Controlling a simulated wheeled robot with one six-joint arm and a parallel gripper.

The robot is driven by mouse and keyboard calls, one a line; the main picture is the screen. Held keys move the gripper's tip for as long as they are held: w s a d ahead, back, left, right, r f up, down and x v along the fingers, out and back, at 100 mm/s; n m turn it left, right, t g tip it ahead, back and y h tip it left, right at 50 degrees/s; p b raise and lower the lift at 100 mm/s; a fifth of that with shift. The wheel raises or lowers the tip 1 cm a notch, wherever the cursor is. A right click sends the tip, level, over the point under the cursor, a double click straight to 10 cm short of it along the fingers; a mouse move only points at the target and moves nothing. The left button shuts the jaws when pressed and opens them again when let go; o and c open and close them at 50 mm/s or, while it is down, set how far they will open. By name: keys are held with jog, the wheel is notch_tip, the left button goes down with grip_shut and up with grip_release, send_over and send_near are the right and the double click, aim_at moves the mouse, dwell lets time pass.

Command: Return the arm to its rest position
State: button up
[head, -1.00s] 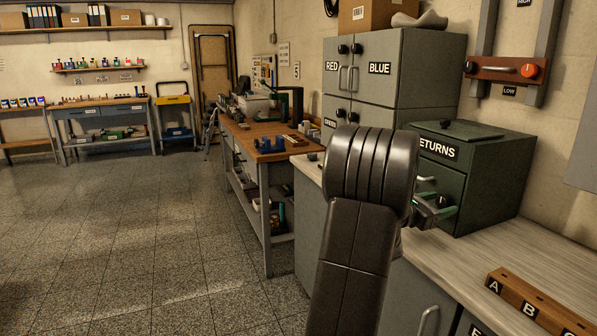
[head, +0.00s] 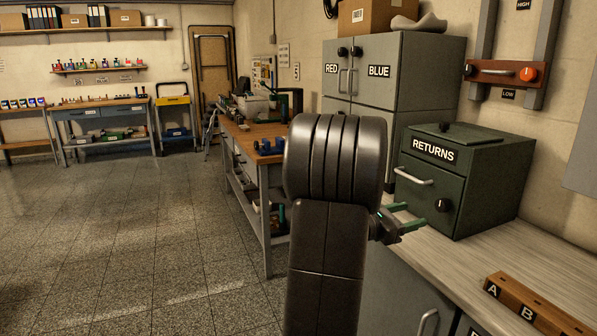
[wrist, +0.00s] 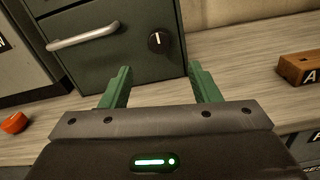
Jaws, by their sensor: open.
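My gripper (head: 408,222) is in front of the dark green RETURNS cabinet (head: 490,205), a little above the counter. Its two green fingers are apart with nothing between them. The wrist view also shows my gripper (wrist: 160,85) open and empty, with the counter top between the fingertips and the cabinet front (wrist: 110,60) beyond. The cabinet drawer, with its silver handle (head: 412,178) and black knob (head: 444,206), looks closed. My dark arm stands upright in the middle of the head view and hides part of the counter and workbench behind it.
A wooden rack (head: 535,308) lettered A and B lies on the counter (head: 465,268) at the right. An orange-red round object (wrist: 14,123) sits at the left of the wrist view. A grey RED/BLUE cabinet (head: 425,75) and a workbench (head: 236,135) stand behind. Open floor lies left.

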aim_at(439, 206)
jog(key=b+x, duration=0.1)
jog(key=x, duration=0.9)
jog(key=shift+d, duration=0.15)
jog(key=shift+w+d, duration=0.2)
jog(key=shift+d, duration=0.05)
jog(key=shift+a+m+b, duration=0.1)
jog(key=shift+m+b, duration=0.35)
jog(key=shift+m, duration=0.65)
jog(key=m, duration=0.2)
jog(key=shift+r+m+b, duration=0.1)
jog(key=shift+m+b, duration=0.2)
jog(key=m, duration=0.4)
jog(key=shift+m, duration=0.3)
jog(key=m+p, duration=0.2)
jog(key=m, duration=0.3)
jog(key=shift+r, duration=0.15)
jog(key=m+p, duration=0.2)
jog(key=m, duration=0.1)
jog(key=shift+p, duration=0.3)
jog(key=shift+m, duration=0.3)
